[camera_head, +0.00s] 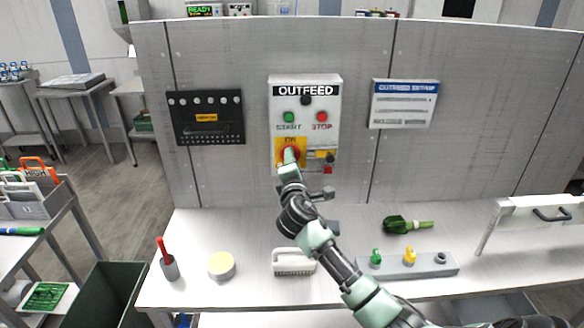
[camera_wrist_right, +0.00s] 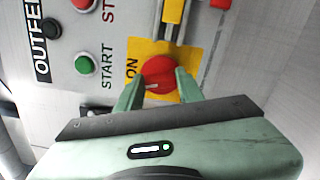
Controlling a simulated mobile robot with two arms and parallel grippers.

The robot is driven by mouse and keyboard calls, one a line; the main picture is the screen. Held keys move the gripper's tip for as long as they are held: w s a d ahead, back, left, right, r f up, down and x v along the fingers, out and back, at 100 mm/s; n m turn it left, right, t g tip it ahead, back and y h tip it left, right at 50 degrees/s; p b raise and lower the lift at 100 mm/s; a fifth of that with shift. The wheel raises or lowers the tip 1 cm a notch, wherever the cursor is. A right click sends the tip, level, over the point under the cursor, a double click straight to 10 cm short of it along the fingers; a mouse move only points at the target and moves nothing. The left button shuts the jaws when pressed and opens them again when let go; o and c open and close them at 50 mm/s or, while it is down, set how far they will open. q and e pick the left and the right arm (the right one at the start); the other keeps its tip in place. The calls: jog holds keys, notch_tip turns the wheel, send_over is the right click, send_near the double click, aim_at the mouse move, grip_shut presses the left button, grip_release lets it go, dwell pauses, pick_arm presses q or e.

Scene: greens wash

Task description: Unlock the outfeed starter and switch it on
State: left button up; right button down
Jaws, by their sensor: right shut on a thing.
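The outfeed starter (camera_head: 275,100) is a white box on the grey wall panel, with a green START button (camera_head: 289,117) and a red STOP button (camera_head: 322,117). Its yellow plate (camera_head: 279,143) carries the word ON and a round red knob (camera_wrist_right: 160,72). My right gripper (camera_wrist_right: 158,88) is shut on the knob, one finger on each side; a short pale mark shows on the knob. Beside the plate are a yellow label and a small dark and red part (camera_head: 328,169); I cannot tell whether it is a lock. My left gripper is not in view.
A black board with hooks (camera_head: 206,132) hangs left of the starter, a printed sign (camera_head: 403,103) right of it. On the bench below stand a red-handled tool (camera_head: 163,252), a round tub (camera_head: 221,265), a white brush (camera_head: 292,262), greens (camera_head: 405,225) and a grey block (camera_head: 430,265).

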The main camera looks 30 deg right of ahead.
jog(key=m+b, duration=0.1)
jog(key=m, duration=0.2)
jog(key=shift+f+m+b, duration=0.15)
jog(key=shift+m+b, duration=0.15)
jog(key=shift+b, duration=0.05)
jog(key=shift+m, duration=0.3)
jog(key=c, duration=0.9)
grip_release()
jog(key=b+v, duration=0.1)
jog(key=v, duration=0.6)
jog(key=shift+s+a+b, duration=0.2)
jog(key=shift+s+b, duration=0.15)
jog(key=shift+b, duration=0.05)
